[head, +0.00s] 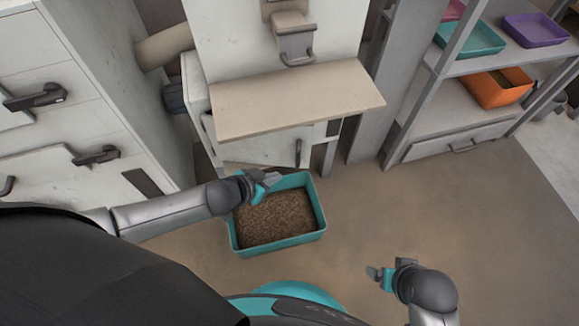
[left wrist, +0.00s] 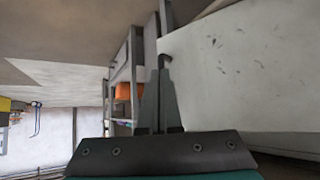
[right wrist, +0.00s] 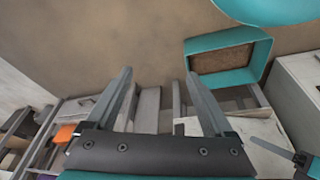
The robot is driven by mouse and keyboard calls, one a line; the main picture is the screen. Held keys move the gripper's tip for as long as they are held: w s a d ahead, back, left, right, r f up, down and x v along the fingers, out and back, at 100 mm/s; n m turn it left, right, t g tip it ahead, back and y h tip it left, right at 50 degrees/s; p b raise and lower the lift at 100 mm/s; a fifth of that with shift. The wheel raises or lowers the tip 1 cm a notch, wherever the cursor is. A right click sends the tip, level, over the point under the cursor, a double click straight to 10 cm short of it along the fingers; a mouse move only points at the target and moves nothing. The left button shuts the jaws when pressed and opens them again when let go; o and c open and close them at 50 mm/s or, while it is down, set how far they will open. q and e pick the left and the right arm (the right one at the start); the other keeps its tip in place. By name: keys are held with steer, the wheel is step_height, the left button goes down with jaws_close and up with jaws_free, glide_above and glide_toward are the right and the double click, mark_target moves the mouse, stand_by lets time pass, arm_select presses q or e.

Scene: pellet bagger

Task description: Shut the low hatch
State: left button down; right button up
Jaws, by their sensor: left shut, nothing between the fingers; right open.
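The low hatch (head: 255,151) is a white panel under the beige shelf of the machine, with a small dark handle (head: 298,153) near its right end. The shelf hides its upper part, and I cannot tell how far it stands open. In the left wrist view a white panel (left wrist: 245,75) fills the right side, close beside the fingers. My left gripper (head: 273,178) is shut and empty, just below the hatch and above the bin's back rim; I cannot tell whether it touches the panel. My right gripper (head: 376,274) is open and empty, low over the floor, away from the hatch.
A teal bin (head: 324,222) of brown pellets stands on the floor before the machine, under my left gripper. The beige shelf (head: 300,98) juts out above the hatch. White cabinets (head: 90,70) stand left, a rack (head: 470,65) with trays right. Floor at right is clear.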

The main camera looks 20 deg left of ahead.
mark_target(297, 163)
arm_select(q)
steer(key=shift+w+d+f+b, duration=0.4)
steer(key=shift+w+b, duration=0.2)
steer(key=shift+w, duration=0.4)
steer(key=shift+w+d+f+b, duration=0.45)
steer(key=shift+w+b, duration=0.1)
steer(key=shift+w, duration=0.5)
steer(key=shift+w+d+f+b, duration=0.4)
steer(key=shift+w+b, duration=0.2)
steer(key=shift+w, duration=0.4)
arm_select(e)
step_height(297, 163, up, 8)
steer(key=t, duration=0.1)
steer(key=shift+w, duration=0.35)
